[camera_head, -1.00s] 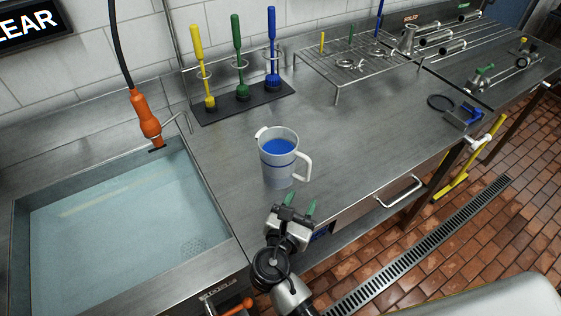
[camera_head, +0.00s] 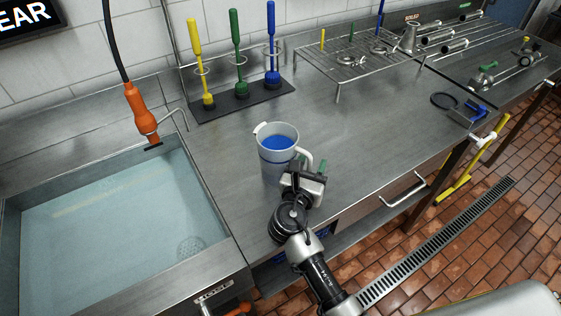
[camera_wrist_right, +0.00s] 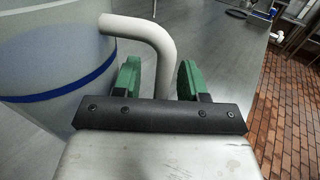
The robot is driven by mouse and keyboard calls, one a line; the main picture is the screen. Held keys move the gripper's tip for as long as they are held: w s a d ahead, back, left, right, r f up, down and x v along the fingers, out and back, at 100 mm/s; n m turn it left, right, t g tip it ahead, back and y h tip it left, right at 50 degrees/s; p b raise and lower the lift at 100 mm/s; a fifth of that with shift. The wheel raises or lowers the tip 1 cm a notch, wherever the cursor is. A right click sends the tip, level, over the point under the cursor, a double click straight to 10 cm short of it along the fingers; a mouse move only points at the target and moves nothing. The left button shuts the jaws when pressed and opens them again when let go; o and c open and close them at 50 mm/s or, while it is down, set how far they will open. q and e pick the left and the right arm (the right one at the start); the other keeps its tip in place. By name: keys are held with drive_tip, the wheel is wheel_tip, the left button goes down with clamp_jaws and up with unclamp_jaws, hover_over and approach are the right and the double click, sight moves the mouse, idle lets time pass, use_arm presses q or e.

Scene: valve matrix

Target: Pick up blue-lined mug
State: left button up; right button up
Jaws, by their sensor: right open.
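The blue-lined mug (camera_head: 273,160) stands upright on the steel counter and holds blue liquid. Its white handle (camera_head: 304,158) points right. In the right wrist view the mug (camera_wrist_right: 45,90) fills the left side, with its blue band showing, and its handle (camera_wrist_right: 150,32) bends down toward the gap between my green fingertips. My right gripper (camera_head: 309,167) is beside the mug at its handle side, partly covering the mug's lower right. In the right wrist view my right gripper (camera_wrist_right: 163,80) is open; whether a finger touches the handle I cannot tell. My left gripper is not in view.
A sink of water (camera_head: 120,215) lies left of the mug. An orange-handled sprayer (camera_head: 141,112) hangs over its edge. A rack with yellow, green and blue brushes (camera_head: 240,95) and a wire rack (camera_head: 365,58) stand behind.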

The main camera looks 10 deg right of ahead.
drive_tip(key=shift+s+r, duration=0.1)
drive_tip(key=shift+c, duration=0.8)
clamp_jaws()
idle(0.4)
